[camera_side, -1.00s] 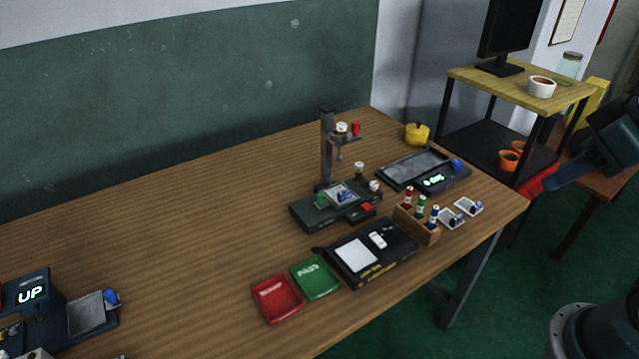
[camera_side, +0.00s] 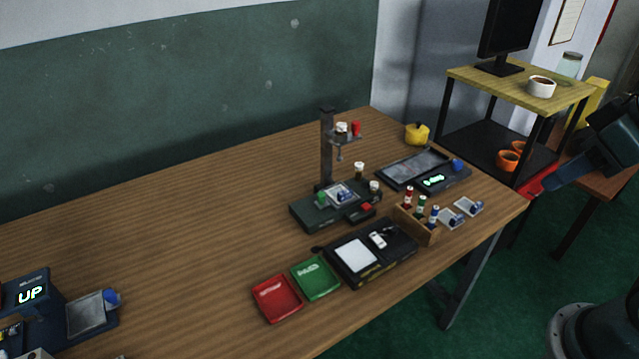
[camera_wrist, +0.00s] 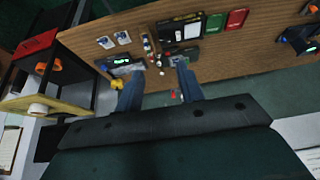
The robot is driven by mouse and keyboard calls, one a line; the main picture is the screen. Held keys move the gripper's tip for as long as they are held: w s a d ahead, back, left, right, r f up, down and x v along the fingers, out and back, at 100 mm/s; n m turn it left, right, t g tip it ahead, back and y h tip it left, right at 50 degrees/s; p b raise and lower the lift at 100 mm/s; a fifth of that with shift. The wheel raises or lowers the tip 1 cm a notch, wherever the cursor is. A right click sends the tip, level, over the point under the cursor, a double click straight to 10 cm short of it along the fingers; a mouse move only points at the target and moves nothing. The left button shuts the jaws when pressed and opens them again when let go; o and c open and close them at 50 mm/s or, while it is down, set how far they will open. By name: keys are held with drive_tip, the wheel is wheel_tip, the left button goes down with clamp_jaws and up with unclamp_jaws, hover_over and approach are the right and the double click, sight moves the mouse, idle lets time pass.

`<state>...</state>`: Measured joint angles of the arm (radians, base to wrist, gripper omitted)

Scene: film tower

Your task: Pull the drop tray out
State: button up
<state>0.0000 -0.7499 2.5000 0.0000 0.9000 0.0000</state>
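In the side view a grey drop tower (camera_side: 327,155) stands on a dark green base (camera_side: 307,216) in the middle of the table. A small pale tray (camera_side: 342,193) with a blue part sits on that base. A second machine (camera_side: 28,295) with an "UP" display stands at the left edge, with a grey tray (camera_side: 88,312) and a blue knob at its side. I cannot tell which is the drop tray. My gripper (camera_wrist: 158,70) shows two blue fingers, apart, with nothing held between them, in the wrist view. It is off the table's right side.
A red dish (camera_side: 277,299), a green dish (camera_side: 316,278) and a black case (camera_side: 400,247) lie near the front edge. A wooden rack (camera_side: 418,226) of vials and a black device (camera_side: 452,180) stand right. A shelf cart (camera_side: 520,88) is beyond. The table's left middle is clear.

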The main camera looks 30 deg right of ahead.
drive_tip(key=shift+o, duration=0.3)
drive_tip(key=m+g+h, duration=0.2)
drive_tip(key=m+h, duration=0.1)
drive_tip(key=m, duration=0.6)
hover_over(321, 194)
drive_tip(key=s+a, duration=0.4)
wheel_tip(321, 194, down, 18)
drive_tip(key=shift+s+a+r, duration=0.1)
drive_tip(key=shift+r, duration=0.1)
drive_tip(key=shift+f, duration=0.15)
drive_tip(key=x, duration=1.3)
drive_tip(key=shift+s+d+f, duration=0.15)
drive_tip(key=shift+d+f, duration=0.1)
